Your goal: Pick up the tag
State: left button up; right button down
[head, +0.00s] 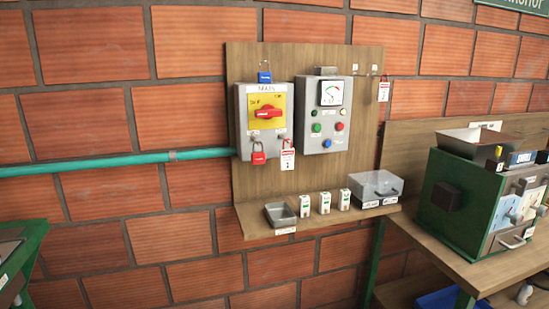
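A small white and red tag (384,91) hangs from a hook at the upper right of the wooden board (335,190). A second white and red tag (288,158) hangs below the grey switch box (243,125), beside a red padlock (259,155). The box has a yellow plate with a red rotary handle (267,112). A blue padlock (265,75) hangs above the box. Neither of my grippers shows in the head view.
A control box (324,105) with a gauge and buttons is beside the switch box. The shelf below holds a metal tray (280,214), several small white blocks (324,202) and a clear lidded box (374,186). A green machine (462,205) stands on the bench at right.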

aim_at(287, 156)
jog(key=z, duration=0.05)
jog(key=i, duration=0.85)
jog(key=u, duration=0.15)
